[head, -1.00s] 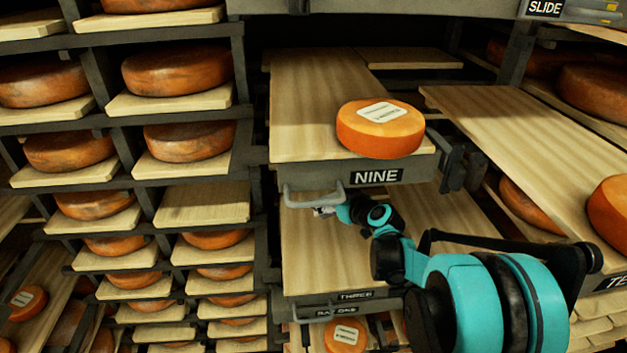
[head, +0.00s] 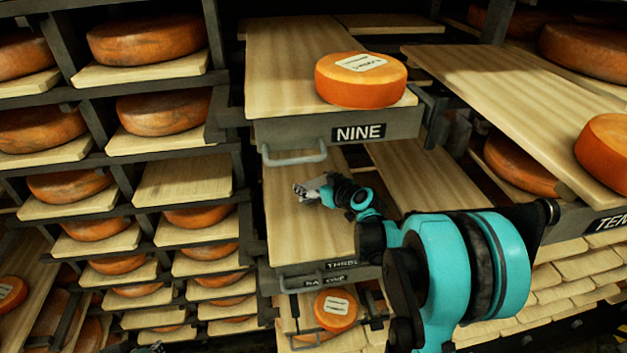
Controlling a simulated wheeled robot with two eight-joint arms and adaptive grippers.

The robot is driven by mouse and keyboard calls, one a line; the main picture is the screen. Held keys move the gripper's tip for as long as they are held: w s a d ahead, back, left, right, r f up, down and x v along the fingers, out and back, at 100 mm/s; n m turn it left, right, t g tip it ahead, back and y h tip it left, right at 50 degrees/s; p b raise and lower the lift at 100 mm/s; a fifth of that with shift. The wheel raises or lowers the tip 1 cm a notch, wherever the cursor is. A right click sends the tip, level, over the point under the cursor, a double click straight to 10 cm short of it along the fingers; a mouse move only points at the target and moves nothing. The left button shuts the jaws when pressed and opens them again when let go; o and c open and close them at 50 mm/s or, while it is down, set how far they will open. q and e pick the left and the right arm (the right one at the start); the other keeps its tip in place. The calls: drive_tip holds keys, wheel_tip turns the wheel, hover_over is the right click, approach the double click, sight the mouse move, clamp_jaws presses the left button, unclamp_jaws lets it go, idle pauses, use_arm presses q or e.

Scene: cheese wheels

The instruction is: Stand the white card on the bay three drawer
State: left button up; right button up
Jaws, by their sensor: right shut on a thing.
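The bay three drawer, marked THREE (head: 290,269), is pulled out under the drawer marked NINE (head: 330,131), with a bare wooden board on it. My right gripper (head: 302,191) reaches in from the right over that board, below the NINE handle. It is shut on a small pale thing at its fingertips, which I take to be the white card (head: 299,190); its outline is too small to read clearly. A bit of what looks like my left gripper (head: 152,348) shows at the bottom edge, mostly cut off.
An orange cheese wheel (head: 360,88) with a white label sits on the NINE drawer. The NINE handle (head: 293,157) hangs close above my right gripper. A labelled wheel (head: 335,311) lies on a lower drawer. The drawer marked TEN (head: 606,221) juts out at right.

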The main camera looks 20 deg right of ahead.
drive_tip(key=shift+f+b, duration=0.55)
idle(0.4)
drive_tip(key=o, duration=1)
drive_tip(key=v, duration=1.2)
drive_tip(key=shift+s, duration=0.1)
